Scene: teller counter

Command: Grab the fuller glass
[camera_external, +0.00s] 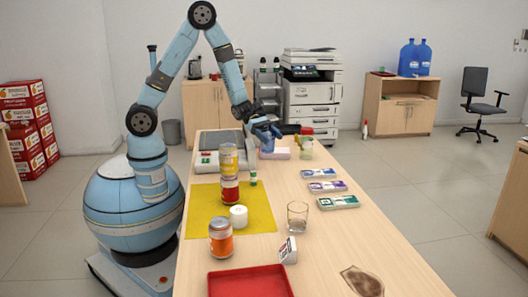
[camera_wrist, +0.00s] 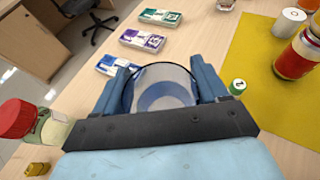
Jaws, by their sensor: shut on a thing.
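My gripper (camera_external: 266,131) is at the far part of the counter, its fingers on either side of a clear glass (camera_external: 267,146). In the wrist view my gripper (camera_wrist: 160,92) is shut on this glass (camera_wrist: 162,80), which I see from above, through its open rim. How much is in it is hard to tell. A second clear glass (camera_external: 297,217) stands upright on the counter nearer the camera, with what looks like a little liquid at its bottom. Its edge also shows at the top of the wrist view (camera_wrist: 226,5).
A red-capped bottle (camera_external: 306,143) stands close beside my gripper, also in the wrist view (camera_wrist: 30,122). A yellow mat (camera_external: 200,208) holds cans and a white roll (camera_external: 238,216). Banknote bundles (camera_external: 328,187) lie along the right. A red tray (camera_external: 250,283) is at the near end.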

